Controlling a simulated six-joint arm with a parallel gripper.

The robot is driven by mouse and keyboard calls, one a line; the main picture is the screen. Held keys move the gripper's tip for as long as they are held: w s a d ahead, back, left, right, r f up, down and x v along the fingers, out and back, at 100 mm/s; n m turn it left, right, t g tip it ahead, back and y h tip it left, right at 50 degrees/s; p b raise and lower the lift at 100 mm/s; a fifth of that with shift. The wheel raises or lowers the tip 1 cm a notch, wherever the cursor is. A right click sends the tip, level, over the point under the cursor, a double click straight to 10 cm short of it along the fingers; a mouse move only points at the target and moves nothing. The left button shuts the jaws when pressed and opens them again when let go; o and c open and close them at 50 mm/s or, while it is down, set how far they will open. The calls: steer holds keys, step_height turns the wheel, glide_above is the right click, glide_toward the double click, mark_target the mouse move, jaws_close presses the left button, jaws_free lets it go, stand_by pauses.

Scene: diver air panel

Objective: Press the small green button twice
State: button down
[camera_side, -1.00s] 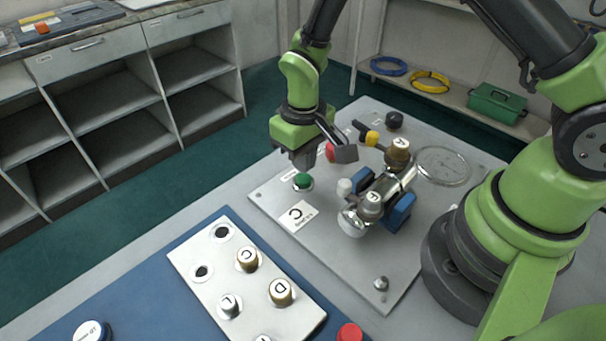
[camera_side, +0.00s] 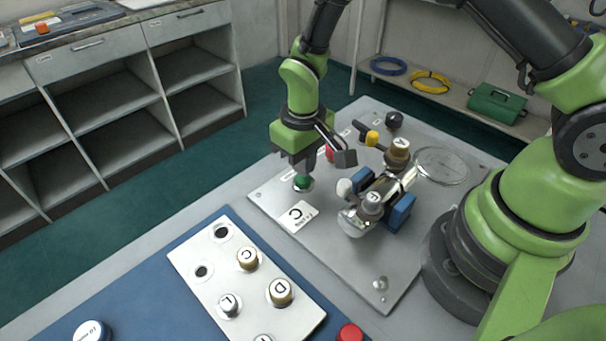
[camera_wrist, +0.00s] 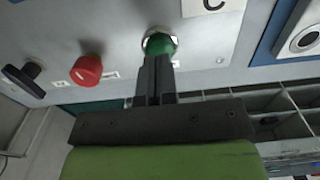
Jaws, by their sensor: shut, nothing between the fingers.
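The small green button (camera_side: 302,183) is near the left corner of the grey panel, behind a white label card marked C (camera_side: 296,217). My gripper (camera_side: 299,172) is shut and empty, with its fingertips right at the top of the button. In the wrist view the green button (camera_wrist: 159,43) shows just beyond the closed fingertips (camera_wrist: 155,62), which cover part of it. I cannot tell whether they touch it or whether the button is pushed down.
A red knob (camera_wrist: 86,70) and a black knob (camera_wrist: 22,80) stand beside the button. A valve block with blue clamps (camera_side: 399,212) and a gauge (camera_side: 442,166) sit on the panel. A white plate (camera_side: 205,254) with several lettered caps lies in front.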

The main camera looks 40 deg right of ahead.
steer(key=shift+f, duration=0.95)
steer(key=shift+r, duration=0.15)
stand_by(0.3)
steer(key=shift+r, duration=3.35)
steer(key=shift+r, duration=0.4)
steer(key=s+d+r+m+t, duration=0.1)
steer(key=s+r+t, duration=0.15)
steer(key=r, duration=0.35)
steer(key=s+d+r+m+t+y, duration=0.1)
steer(key=s+r, duration=0.2)
steer(key=r, duration=0.3)
steer(key=s+d+r+m+t, duration=0.1)
steer(key=s+r, duration=0.2)
steer(key=r, duration=0.3)
steer(key=s+r+m+t+y, duration=0.1)
steer(key=s+r+t, duration=0.1)
steer(key=s, duration=0.6)
steer(key=shift+d+r+t, duration=0.35)
steer(key=shift+d+r, duration=0.05)
steer(key=shift+r, duration=0.1)
